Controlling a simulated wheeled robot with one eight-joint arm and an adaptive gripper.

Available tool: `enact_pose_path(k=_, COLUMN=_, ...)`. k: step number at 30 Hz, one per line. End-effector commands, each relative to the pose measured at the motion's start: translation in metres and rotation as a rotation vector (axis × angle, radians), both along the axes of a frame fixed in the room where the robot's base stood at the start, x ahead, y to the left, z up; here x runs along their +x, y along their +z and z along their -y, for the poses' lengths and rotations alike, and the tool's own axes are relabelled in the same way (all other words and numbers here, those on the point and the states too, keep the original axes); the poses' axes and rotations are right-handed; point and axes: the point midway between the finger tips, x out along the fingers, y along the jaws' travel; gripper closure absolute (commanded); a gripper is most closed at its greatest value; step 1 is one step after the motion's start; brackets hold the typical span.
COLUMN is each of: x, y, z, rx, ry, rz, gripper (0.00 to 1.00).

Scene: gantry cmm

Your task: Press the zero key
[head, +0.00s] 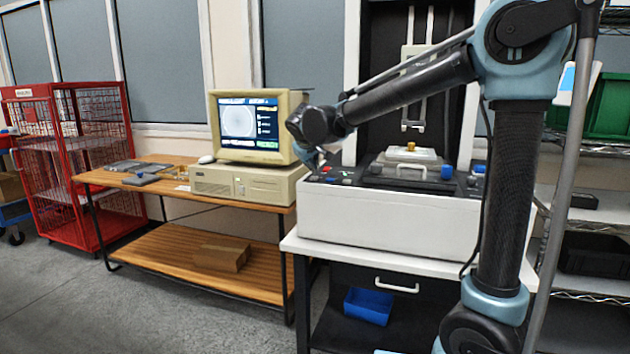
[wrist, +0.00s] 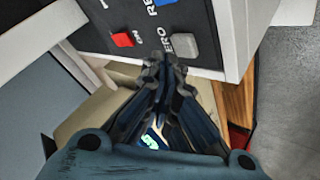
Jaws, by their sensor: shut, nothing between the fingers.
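The grey key (wrist: 183,47) has the word ZERO printed beside it on the dark control panel (wrist: 95,28) in the wrist view. A red key (wrist: 123,40) and a blue key (wrist: 165,2) are on the same panel. My gripper (wrist: 163,60) is shut and empty. Its tips appear at the lower end of the ZERO lettering, just left of and below the grey key in the picture. I cannot tell whether they touch the panel. In the head view my gripper (head: 311,162) is at the left end of the white machine base (head: 385,217), partly hidden by my arm.
A computer monitor (head: 249,125) on a beige case (head: 238,184) stands close left of my gripper, on a wooden bench (head: 165,183). A fixture block (head: 408,157) sits on the machine. A blue bin (head: 368,305) is below. Open floor lies at the left front.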

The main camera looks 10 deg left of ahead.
Motion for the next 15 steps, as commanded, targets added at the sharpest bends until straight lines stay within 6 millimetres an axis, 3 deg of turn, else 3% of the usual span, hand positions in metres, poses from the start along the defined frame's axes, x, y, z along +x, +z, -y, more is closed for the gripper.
enact_pose_path(k=15, x=-0.0015, y=-0.0078, z=-0.0003, rx=0.0, ry=0.0, rz=0.0, gripper=1.0)
